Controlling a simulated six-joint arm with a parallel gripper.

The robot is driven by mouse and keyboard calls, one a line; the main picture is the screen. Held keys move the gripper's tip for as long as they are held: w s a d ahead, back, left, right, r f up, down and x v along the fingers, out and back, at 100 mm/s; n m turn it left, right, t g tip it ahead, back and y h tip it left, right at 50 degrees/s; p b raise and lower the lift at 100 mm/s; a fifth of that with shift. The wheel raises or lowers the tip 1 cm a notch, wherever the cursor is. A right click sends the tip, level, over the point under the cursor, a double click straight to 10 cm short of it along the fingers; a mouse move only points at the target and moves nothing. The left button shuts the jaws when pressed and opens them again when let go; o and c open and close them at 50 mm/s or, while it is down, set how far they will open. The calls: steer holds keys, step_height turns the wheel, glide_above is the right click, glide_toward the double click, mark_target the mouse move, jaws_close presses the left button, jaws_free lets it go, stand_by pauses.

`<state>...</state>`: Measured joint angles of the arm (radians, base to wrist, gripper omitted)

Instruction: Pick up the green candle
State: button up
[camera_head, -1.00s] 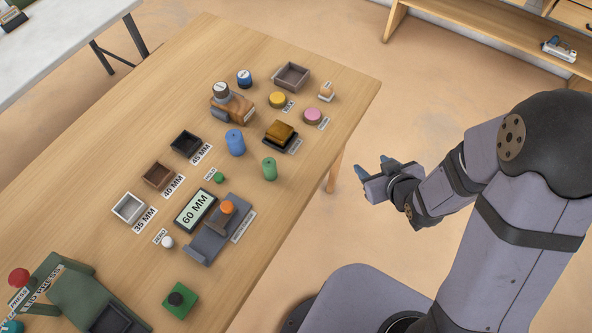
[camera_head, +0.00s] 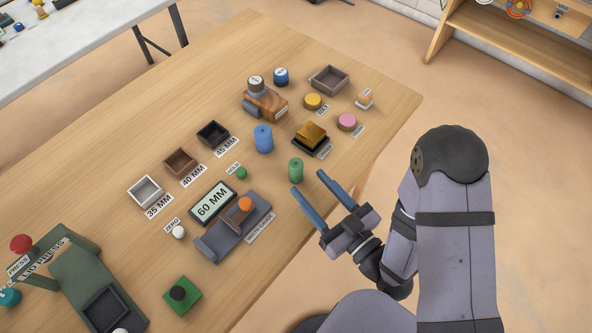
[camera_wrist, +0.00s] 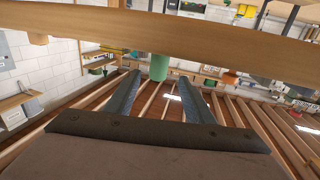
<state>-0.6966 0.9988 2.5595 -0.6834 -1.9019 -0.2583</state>
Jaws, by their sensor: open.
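The green candle (camera_head: 295,170) stands upright on the wooden table (camera_head: 330,215), near its front edge. It is a plain green cylinder. My gripper (camera_head: 310,184) is open and empty, with its two blue-grey fingers pointing toward the candle; the fingertips are close to it on the near side. In the wrist view the green candle (camera_wrist: 158,67) shows beyond and between the fingertips of my gripper (camera_wrist: 165,84), and the table edge crosses in front. The candle is not held.
A blue cylinder (camera_head: 263,139) stands behind the candle. A width gauge (camera_head: 228,232) with an orange knob and a 60 MM display (camera_head: 212,203) lie to the left. A black stand with a golden block (camera_head: 311,134) and a pink disc (camera_head: 347,121) are to the right.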

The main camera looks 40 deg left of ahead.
mark_target(301, 171)
steer(key=shift+w+a+f+b, duration=0.1)
steer(key=shift+a+b, duration=0.4)
steer(key=shift+b, duration=0.15)
steer(key=shift+w+a+b, duration=0.15)
steer(key=shift+a+b, duration=0.3)
steer(key=shift+a, duration=0.1)
steer(key=shift+a, duration=0.1)
steer(key=shift+w+a+b, duration=0.25)
steer(key=shift+a+b, duration=0.35)
steer(key=shift+b, duration=0.6)
steer(key=x, duration=0.3)
steer(key=shift+r+p, duration=0.3)
steer(key=shift+w+a, duration=0.15)
steer(key=shift+a, duration=0.2)
steer(key=c, duration=1.2)
